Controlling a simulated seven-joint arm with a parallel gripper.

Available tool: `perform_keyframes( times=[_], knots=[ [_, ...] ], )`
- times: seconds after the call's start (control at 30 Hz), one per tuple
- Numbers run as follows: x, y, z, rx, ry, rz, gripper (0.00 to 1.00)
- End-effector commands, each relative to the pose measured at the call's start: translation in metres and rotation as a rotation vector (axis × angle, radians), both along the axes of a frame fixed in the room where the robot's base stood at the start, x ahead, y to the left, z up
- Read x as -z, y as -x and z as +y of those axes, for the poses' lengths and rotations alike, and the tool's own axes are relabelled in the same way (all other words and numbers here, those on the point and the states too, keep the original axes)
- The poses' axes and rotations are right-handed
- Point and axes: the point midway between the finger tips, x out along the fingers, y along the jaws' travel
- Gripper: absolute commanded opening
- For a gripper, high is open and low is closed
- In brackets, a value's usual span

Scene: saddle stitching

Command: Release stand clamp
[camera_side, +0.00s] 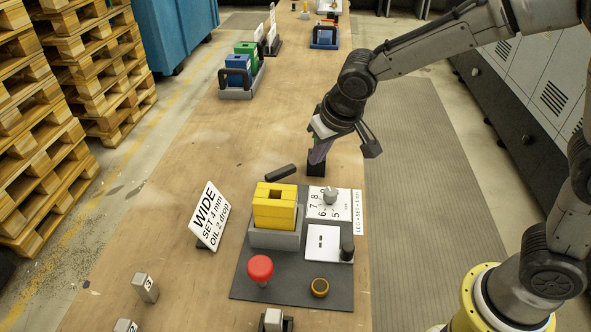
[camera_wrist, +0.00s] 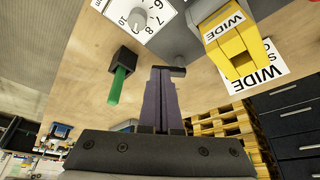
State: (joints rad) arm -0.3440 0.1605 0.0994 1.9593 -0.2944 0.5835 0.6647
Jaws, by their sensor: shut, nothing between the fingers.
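The yellow block (camera_side: 274,205) sits in a grey stand (camera_side: 275,238) on the dark panel. The block also shows in the wrist view (camera_wrist: 238,50), marked WIDE. A black bar, apparently the clamp lever (camera_side: 280,172), lies at a slant just behind the block. In the wrist view a dark bar (camera_wrist: 178,71) shows by my fingertips; I cannot tell if they touch it. My gripper (camera_side: 318,153) is shut and empty, pointing down behind the panel, to the right of the lever. Its fingers show closed together in the wrist view (camera_wrist: 162,80).
A black holder (camera_side: 316,170) stands below my gripper; its green stick (camera_wrist: 118,84) shows in the wrist view. The panel bears a dial (camera_side: 330,196), a red button (camera_side: 260,267) and a brass-ringed button (camera_side: 320,287). A WIDE sign (camera_side: 207,215) stands left. Table beyond is mostly clear.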

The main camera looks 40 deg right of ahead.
Motion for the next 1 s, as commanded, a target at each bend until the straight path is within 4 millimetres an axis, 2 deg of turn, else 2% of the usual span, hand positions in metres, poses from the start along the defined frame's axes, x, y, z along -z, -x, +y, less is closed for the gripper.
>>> perform_keyframes(
  times=[0.13,0.4,0.53,0.67,1.0],
  knots=[
    [0.005,0.002,0.006,-0.015,0.005,0.012,0.0],
    [0.005,0.002,0.005,-0.015,0.005,0.012,0.0],
    [0.012,0.0,0.005,-0.014,0.005,0.015,0.0],
    [0.028,-0.006,0.004,-0.015,0.007,0.017,0.0],
    [0.09,-0.031,0.002,-0.014,0.006,0.016,0.0]
  ],
)
